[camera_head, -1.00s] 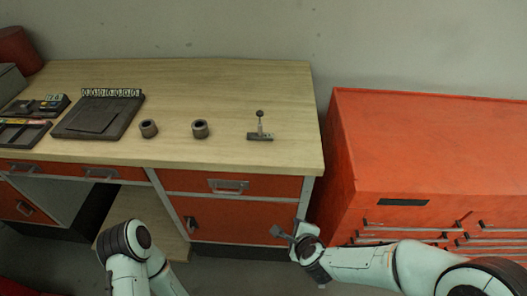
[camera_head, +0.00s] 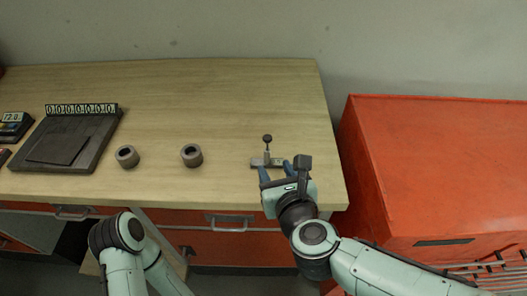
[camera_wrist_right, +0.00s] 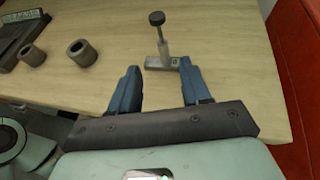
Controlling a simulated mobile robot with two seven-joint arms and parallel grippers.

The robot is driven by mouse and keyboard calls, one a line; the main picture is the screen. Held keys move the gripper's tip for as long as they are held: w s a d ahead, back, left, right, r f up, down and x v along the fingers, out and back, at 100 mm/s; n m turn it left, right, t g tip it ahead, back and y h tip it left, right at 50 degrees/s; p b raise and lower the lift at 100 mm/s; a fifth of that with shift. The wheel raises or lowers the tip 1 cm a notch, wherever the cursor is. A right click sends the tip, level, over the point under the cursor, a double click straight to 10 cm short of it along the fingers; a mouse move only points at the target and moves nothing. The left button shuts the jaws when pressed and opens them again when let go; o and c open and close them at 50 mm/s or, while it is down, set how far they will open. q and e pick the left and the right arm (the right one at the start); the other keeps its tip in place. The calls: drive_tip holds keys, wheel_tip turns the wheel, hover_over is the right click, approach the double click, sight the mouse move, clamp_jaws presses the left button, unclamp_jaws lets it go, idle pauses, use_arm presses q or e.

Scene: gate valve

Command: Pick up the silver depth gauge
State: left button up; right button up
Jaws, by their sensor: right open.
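The silver depth gauge (camera_head: 267,159) stands near the right end of the wooden workbench, with a flat grey base bar and an upright stem topped by a dark round knob. It also shows in the right wrist view (camera_wrist_right: 163,50), just beyond the fingertips. My right gripper (camera_head: 276,169) is open, its two blue fingers pointing at the gauge's base from the front edge side. In the right wrist view the gripper (camera_wrist_right: 160,72) has nothing between its fingers. I cannot tell whether a finger touches the base. My left gripper is out of view; only my left arm shows.
Two grey hollow cylinders (camera_head: 127,156) (camera_head: 191,155) stand left of the gauge on the workbench (camera_head: 220,100). A dark scale-like device with a number display (camera_head: 70,140) is farther left. A red tool cabinet (camera_head: 430,160) stands right of the bench. The bench behind the gauge is clear.

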sight(268, 156)
drive_tip(key=b+x, duration=0.1)
drive_tip(key=x, duration=0.5)
drive_tip(key=shift+w+f, duration=0.1)
drive_tip(key=shift+f, duration=0.15)
drive_tip(key=shift+x, duration=2.8)
drive_tip(key=shift+d+f, duration=0.1)
drive_tip(key=shift+d, duration=0.05)
clamp_jaws()
